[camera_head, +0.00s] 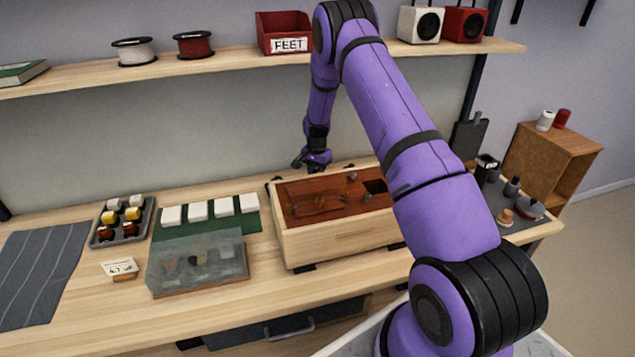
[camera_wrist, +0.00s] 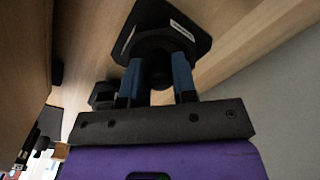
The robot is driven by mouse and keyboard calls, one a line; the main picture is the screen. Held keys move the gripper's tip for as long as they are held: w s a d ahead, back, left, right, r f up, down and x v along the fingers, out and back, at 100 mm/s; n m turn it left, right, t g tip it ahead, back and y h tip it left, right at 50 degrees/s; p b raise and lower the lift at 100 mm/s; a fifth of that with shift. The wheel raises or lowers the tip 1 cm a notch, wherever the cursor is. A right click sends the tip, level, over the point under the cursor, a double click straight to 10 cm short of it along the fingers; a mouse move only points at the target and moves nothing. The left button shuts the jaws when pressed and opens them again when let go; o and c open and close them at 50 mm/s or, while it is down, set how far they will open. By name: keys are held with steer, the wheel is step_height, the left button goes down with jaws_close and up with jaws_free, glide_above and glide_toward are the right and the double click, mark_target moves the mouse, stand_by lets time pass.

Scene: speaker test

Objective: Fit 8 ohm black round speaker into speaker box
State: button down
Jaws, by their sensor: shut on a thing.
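My gripper (camera_head: 312,163) is at the back edge of a light wooden box (camera_head: 340,242) with a red-brown inside. In the wrist view my gripper (camera_wrist: 157,85) has its two blue fingers shut on a black speaker-like part (camera_wrist: 150,38). The part has a wide, angular-looking flange with a white label, too blurred to read, and a narrower body between the fingers. It looks square-edged rather than clearly round. The wooden box holds several small parts and has a dark square opening (camera_head: 375,186) at its right. I cannot tell whether the held part touches the box.
A clear-lidded case (camera_head: 198,262), a green mat with white blocks (camera_head: 197,211) and a tray of coloured parts (camera_head: 122,220) lie left of the box. A grey mat with dark tools (camera_head: 510,205) is right. A shelf above holds spools, a red FEET bin (camera_head: 284,32) and two speakers.

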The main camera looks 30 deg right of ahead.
steer(key=shift+s+f, duration=0.3)
steer(key=shift+w+r, duration=0.15)
steer(key=shift+r, duration=2.95)
steer(key=shift+w+a, duration=0.1)
